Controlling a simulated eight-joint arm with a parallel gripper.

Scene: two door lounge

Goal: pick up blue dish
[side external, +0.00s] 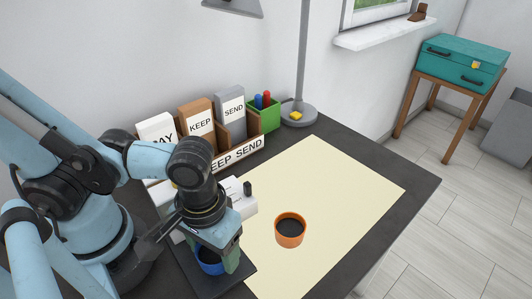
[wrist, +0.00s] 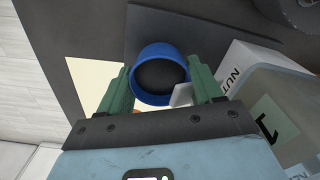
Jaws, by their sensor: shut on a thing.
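The blue dish (side external: 209,267) is low at the front of the desk in the side view, partly hidden by my gripper (side external: 216,256). In the wrist view the blue dish (wrist: 160,99) shows its round rim and dark inside between the two green fingers of my gripper (wrist: 162,92). The fingers stand on either side of it and are shut on it. The dish is over or on a dark mat (side external: 230,282); I cannot tell whether it touches the mat.
An orange cup (side external: 290,234) with dark contents stands on a cream sheet (side external: 340,185). A wooden sorter (side external: 240,148) with labelled cards, a green pen holder (side external: 264,117) and a lamp base (side external: 299,114) stand at the back. White boxes are close beside my gripper. The sheet's right side is clear.

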